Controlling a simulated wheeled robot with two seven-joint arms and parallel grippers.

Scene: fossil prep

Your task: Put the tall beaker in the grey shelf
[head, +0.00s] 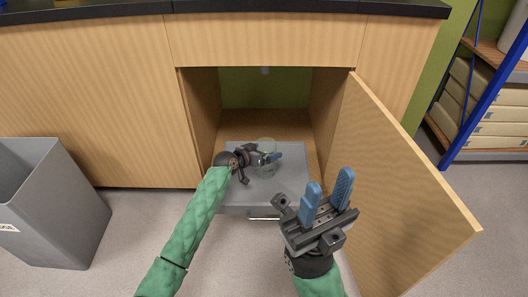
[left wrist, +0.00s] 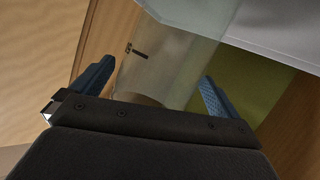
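The tall beaker (head: 267,146) is clear glass and shows faintly inside the open cabinet, over the grey shelf (head: 290,196). My left gripper (head: 271,158) reaches in above the shelf, its blue fingers around the beaker. In the left wrist view the beaker (left wrist: 165,65), with a small dark mark, fills the space between the two fingers (left wrist: 155,88). I cannot tell whether its base touches the shelf. The grey shelf (left wrist: 285,30) also shows there at the upper right. My right gripper (head: 329,180) is open and empty in front of the cabinet.
The cabinet door (head: 400,185) stands open on the right, close to my right gripper. A grey bin (head: 60,205) stands on the floor at the left. A storage rack (head: 485,75) is at the far right. The shelf's front part is clear.

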